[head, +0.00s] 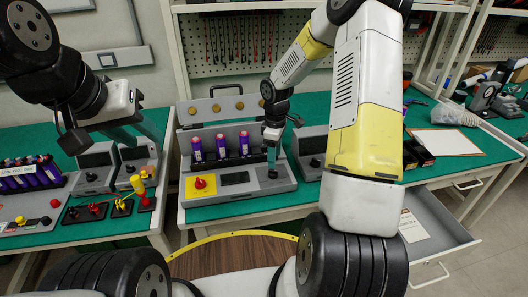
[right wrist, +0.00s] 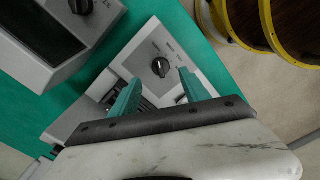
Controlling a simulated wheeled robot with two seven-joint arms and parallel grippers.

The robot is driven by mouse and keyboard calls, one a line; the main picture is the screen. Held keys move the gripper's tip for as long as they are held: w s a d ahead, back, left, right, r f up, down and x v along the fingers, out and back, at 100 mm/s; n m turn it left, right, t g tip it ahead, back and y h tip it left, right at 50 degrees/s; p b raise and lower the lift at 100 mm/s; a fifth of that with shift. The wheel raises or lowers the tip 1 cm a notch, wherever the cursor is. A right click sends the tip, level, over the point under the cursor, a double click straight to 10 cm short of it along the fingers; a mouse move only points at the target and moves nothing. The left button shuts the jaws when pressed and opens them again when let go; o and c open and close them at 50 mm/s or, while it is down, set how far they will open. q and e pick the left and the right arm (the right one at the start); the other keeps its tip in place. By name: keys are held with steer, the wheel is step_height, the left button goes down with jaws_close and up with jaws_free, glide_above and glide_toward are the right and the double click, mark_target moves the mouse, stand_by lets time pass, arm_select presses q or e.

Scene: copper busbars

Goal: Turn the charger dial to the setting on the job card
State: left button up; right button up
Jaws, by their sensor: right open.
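The black dial (right wrist: 160,67) sits on a light grey panel in the right wrist view, with small marks around it that I cannot read. My right gripper (right wrist: 157,84) is open, its teal fingers on either side of the dial and apparently above it, empty. In the head view my right gripper (head: 272,158) points down at the right end of the grey charger (head: 237,200), which holds purple cells and a red knob on a yellow plate. My left gripper (head: 134,136) hangs at the left, its teal fingers apart and empty. No job card is clearly readable.
A second unit (head: 312,147) with a screen and dial stands close right of the charger; its dial (right wrist: 80,5) shows in the right wrist view. A white sheet (head: 445,142) lies farther right above an open drawer (head: 436,215) holding a printed card (head: 412,226). Red and yellow parts crowd the left table.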

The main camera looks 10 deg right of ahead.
mark_target(273, 173)
step_height(273, 173, down, 7)
steer(key=shift+r, duration=0.2)
jaws_close()
stand_by(0.3)
